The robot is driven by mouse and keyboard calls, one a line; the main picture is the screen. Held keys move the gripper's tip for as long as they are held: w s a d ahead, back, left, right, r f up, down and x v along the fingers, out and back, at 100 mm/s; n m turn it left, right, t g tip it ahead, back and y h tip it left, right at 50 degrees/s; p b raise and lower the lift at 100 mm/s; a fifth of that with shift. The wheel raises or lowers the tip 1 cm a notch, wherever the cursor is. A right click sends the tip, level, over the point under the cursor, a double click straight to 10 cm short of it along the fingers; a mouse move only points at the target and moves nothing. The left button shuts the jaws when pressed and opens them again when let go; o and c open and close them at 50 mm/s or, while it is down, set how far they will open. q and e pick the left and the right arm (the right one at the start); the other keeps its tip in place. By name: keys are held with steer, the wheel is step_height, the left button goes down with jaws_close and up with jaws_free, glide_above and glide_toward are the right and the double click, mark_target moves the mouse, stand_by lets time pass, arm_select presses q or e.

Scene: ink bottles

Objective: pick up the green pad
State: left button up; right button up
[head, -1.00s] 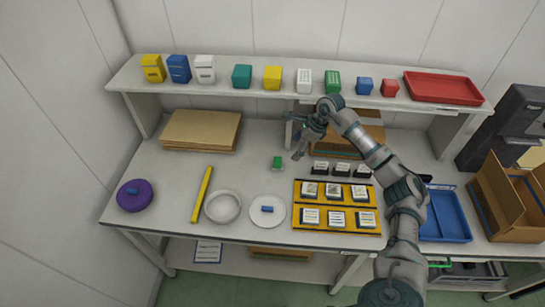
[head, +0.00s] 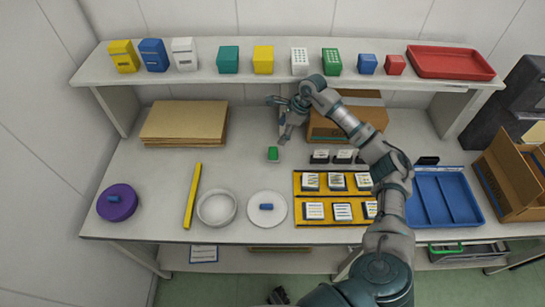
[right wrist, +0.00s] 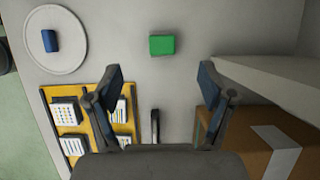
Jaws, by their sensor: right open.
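The green pad (head: 273,153) is a small green block lying on the white table, left of the yellow rack. In the right wrist view the green pad (right wrist: 162,45) lies ahead of the fingertips, roughly centred between them. My right gripper (head: 278,121) is behind and slightly above the pad in the head view, open and empty. In the right wrist view its two fingers (right wrist: 160,72) are spread wide, with the pad clear of both. My left gripper is not in view.
A yellow rack (head: 299,197) of labelled pads stands right of the pad, with dark-based blocks behind it. A cardboard box (head: 327,127) is beside my right gripper, under the shelf (head: 210,75). A white plate (head: 277,219) lies in front.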

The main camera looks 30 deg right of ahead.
mark_target(275, 150)
steer(key=f+b, duration=0.1)
steer(key=f, duration=0.1)
steer(key=f+b, duration=0.3)
steer(key=f, duration=0.1)
steer(key=shift+w+a+f, duration=0.1)
steer(key=shift+a+f, duration=0.2)
steer(key=shift+f, duration=0.1)
steer(key=shift+x, duration=0.8)
steer(key=x, duration=0.5)
steer(key=shift+w+d+f, duration=0.2)
steer(key=shift+w, duration=0.1)
steer(key=shift+c, duration=0.7)
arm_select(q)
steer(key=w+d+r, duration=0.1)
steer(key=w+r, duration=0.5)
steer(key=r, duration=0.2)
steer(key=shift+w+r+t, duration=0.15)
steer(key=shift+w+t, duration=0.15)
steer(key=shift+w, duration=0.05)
arm_select(e)
steer(key=c, duration=1.1)
